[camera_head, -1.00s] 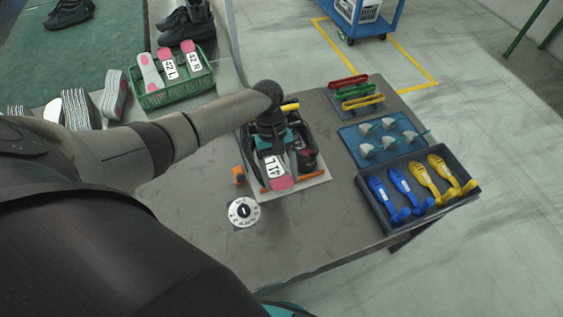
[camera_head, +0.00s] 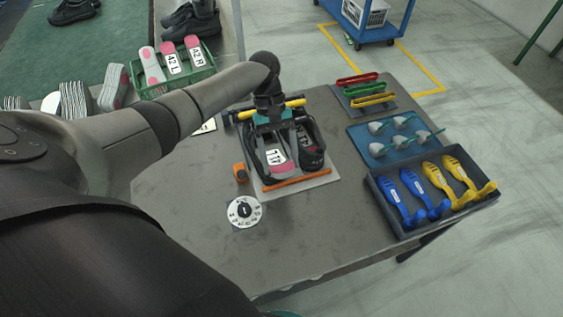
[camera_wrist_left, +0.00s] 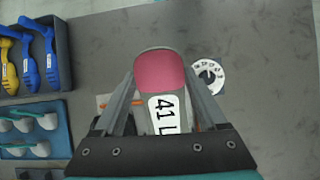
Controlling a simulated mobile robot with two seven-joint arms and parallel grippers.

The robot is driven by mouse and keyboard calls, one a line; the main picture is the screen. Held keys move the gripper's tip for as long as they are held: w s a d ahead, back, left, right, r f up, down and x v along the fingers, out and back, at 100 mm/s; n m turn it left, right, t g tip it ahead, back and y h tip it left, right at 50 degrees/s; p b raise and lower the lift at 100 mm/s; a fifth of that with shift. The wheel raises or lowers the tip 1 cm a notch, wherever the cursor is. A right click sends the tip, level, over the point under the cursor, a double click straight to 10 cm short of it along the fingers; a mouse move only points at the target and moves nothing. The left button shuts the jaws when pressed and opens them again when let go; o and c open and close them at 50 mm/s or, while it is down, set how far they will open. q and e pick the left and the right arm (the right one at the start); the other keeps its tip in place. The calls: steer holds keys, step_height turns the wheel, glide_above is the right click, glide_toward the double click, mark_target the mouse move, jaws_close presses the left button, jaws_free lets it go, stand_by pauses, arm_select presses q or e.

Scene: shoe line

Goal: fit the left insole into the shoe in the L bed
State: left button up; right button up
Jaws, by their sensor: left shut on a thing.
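My left gripper (camera_head: 271,124) is shut on an insole (camera_head: 275,156) with a pink end and a white label. In the left wrist view the insole (camera_wrist_left: 160,73) reads "41 L" and sits between the two grey fingers (camera_wrist_left: 160,105). In the head view the insole lies over the left black shoe (camera_head: 255,160) in the fixture on the table, its pink end towards the front. The gripper hides its far part, and I cannot tell how deep it sits. The other black shoe (camera_head: 312,152) stands to the right. My right gripper is out of view.
A dark tray (camera_head: 398,222) of blue and yellow tools, a blue tray (camera_head: 360,150) and coloured handles (camera_head: 356,78) are right. A green crate (camera_head: 205,70) holds other insoles. The front table is clear.

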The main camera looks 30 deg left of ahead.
mark_target(269, 150)
arm_select(q)
steer(key=shift+w+a+f+b, duration=0.4)
steer(key=shift+w+a+b, duration=0.1)
steer(key=shift+b, duration=0.65)
steer(key=w+a+f+b, duration=0.1)
steer(key=b, duration=0.1)
steer(key=w+a+f+b, duration=0.1)
steer(key=a+b, duration=0.1)
steer(key=shift+w+f, duration=0.25)
steer(key=shift+f, duration=0.05)
steer(key=shift+t+y, duration=0.4)
steer(key=shift+y, duration=0.1)
steer(key=w+a+b, duration=0.1)
steer(key=b, duration=0.1)
steer(key=w+a+f+b, duration=0.1)
steer(key=a+b, duration=0.1)
steer(key=b, duration=0.1)
steer(key=w+a+f+b, duration=0.1)
steer(key=b, duration=0.1)
steer(key=shift+w+a, duration=0.2)
steer(key=shift+w, duration=0.15)
steer(key=shift+f+p, duration=0.15)
steer(key=shift+p, duration=0.55)
steer(key=shift+d+f+t+y+p, duration=0.1)
steer(key=shift+f+t+y+p, duration=0.2)
steer(key=shift+f+p, duration=0.2)
steer(key=o, duration=1.3)
steer(key=shift+s, duration=0.1)
steer(key=shift+c, duration=0.2)
